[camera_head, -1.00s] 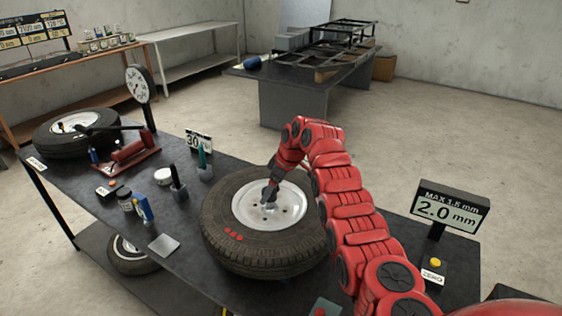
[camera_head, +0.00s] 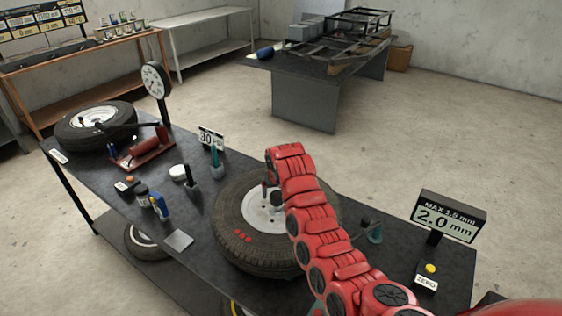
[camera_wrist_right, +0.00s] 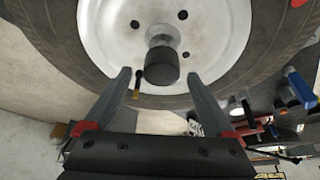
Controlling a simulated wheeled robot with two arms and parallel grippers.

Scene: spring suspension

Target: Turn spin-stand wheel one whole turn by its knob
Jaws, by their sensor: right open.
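The spin-stand wheel (camera_head: 236,252) is a black tyre with a white rim, lying on the dark bench with red dots on its near-left side. My right gripper (camera_head: 269,190) is over the rim, partly covered by my red arm. In the right wrist view the open fingers of my right gripper (camera_wrist_right: 159,76) point at the rim (camera_wrist_right: 110,40). A black cylindrical knob (camera_wrist_right: 162,66) on a silver base stands in line with the gap between the fingertips; I cannot tell whether it is between them. The knob also shows in the head view (camera_head: 277,199). My left gripper is out of view.
A display reading 2.0 mm (camera_head: 446,217) stands right of the wheel. A sign marked 30 (camera_head: 210,138), small bottles (camera_head: 154,203) and a grey plate (camera_head: 178,240) lie left of it. A second tyre (camera_head: 75,140) and a dial gauge (camera_head: 156,78) are at the far left.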

